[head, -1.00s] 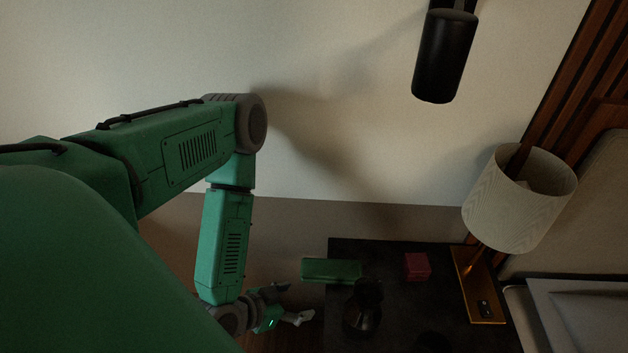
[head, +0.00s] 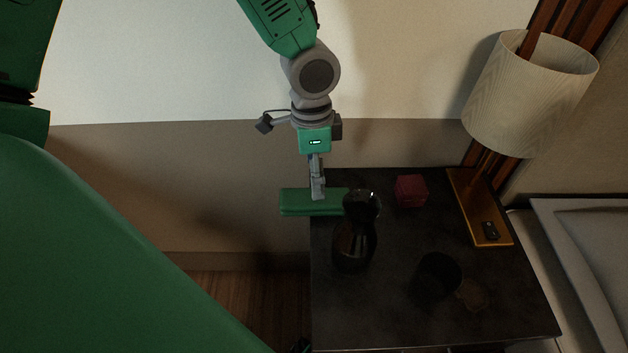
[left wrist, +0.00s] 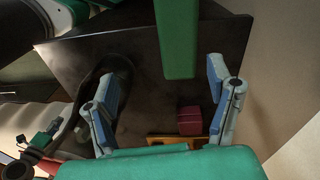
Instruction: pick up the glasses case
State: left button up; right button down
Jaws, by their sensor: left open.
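The glasses case (head: 296,203) is a long green box at the back left corner of the dark bedside table, its left part jutting past the table edge. The carafe hides part of its right end. My left gripper (head: 318,190) reaches down from above, its fingers over the middle of the case in the head view. In the left wrist view the open fingers (left wrist: 162,76) stand apart, with the case (left wrist: 178,38) ahead of the gap, nearer the right finger. Whether a finger touches it I cannot tell.
A dark glossy carafe (head: 354,245) stands just in front of the case. A red box (head: 411,190) is to the right. A dark cup (head: 437,274) and a lamp (head: 530,95) on a brass base also stand on the table (head: 385,305). The wall is close behind.

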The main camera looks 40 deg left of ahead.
aim_at(315, 202)
pick_arm(q)
jog(key=shift+m+y, duration=0.5)
jog(key=f+b, duration=0.1)
jog(key=f, duration=0.1)
jog(key=w+a+f+b, duration=0.1)
jog(key=f+b, duration=0.1)
jog(key=w+f+b, duration=0.1)
jog(key=f, duration=0.1)
jog(key=shift+w+a+f, duration=0.15)
jog(key=shift+a, duration=0.25)
jog(key=f+b, duration=0.2)
jog(key=f, duration=0.1)
jog(key=f+b, duration=0.1)
jog(key=f, duration=0.1)
jog(key=shift+s+d+f, duration=0.1)
jog(key=shift+s+d, duration=0.2)
jog(key=shift+d, duration=0.1)
jog(key=shift+a, duration=0.1)
pick_arm(e)
notch_tip(315, 202, down, 8)
jog(key=shift+d+f, duration=0.2)
pick_arm(q)
jog(key=shift+c, duration=0.8)
jog(key=c, duration=1.1)
